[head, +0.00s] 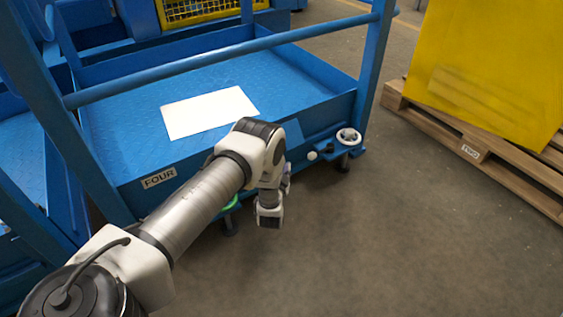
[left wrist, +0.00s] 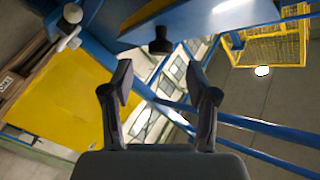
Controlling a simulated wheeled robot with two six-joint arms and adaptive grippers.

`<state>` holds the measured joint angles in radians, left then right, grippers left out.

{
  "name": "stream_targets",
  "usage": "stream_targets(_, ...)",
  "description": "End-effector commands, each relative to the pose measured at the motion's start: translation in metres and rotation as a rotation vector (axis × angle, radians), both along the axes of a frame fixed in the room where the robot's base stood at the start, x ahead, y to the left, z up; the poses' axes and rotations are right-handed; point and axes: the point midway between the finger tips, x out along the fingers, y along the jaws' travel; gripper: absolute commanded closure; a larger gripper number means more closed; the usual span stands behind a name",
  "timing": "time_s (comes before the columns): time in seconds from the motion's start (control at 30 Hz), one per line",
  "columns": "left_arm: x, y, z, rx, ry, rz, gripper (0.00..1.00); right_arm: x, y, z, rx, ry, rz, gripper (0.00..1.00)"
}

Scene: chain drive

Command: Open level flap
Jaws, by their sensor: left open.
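I cannot make out a level flap for certain in either view. The blue machine's platform (head: 110,150) has a label FOUR (head: 159,178) on its near side. A round white fitting (head: 347,136) sits at its right corner, with a small white knob (head: 312,155) beside it. A green round part (head: 232,203) shows under the near edge, partly behind my arm. My left arm reaches in front of this edge, and its fingers cannot be made out in the head view. In the left wrist view my left gripper (left wrist: 159,80) is open and empty. My right gripper is not in view.
A white sheet (head: 210,112) lies on the platform. A blue rail (head: 220,50) crosses above it. A yellow panel (head: 490,65) stands on a wooden pallet (head: 490,155) labelled TWO at the right. The floor (head: 400,240) between platform and pallet is clear.

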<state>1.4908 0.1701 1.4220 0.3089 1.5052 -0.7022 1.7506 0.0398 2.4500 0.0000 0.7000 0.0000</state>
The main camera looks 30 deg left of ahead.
Motion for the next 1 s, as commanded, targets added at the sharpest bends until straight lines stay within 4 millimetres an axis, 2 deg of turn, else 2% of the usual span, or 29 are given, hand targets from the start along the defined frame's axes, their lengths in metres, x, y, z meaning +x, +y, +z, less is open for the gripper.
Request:
stream_targets(0.3,0.051,0.026,-0.003,-0.004,-0.001,-0.001,0.41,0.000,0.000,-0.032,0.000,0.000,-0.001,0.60)
stream_targets(0.43,0.061,0.031,0.000,-0.003,0.001,-0.001,0.41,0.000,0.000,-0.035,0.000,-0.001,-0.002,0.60)
stream_targets(0.63,0.061,0.032,0.002,-0.004,0.003,-0.001,0.41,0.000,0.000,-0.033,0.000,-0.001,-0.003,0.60)
stream_targets(0.67,0.061,0.032,0.002,-0.004,0.003,-0.001,0.45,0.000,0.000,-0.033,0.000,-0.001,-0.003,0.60)
stream_targets(0.8,0.061,0.031,0.002,-0.004,0.003,-0.001,0.94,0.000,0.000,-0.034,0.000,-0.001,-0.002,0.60)
stream_targets(0.83,0.061,0.031,0.002,-0.004,0.003,-0.001,1.00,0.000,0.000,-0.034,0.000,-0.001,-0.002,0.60)
stream_targets(1.0,0.061,0.031,0.002,-0.005,0.004,-0.002,1.00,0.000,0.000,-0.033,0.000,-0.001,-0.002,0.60)
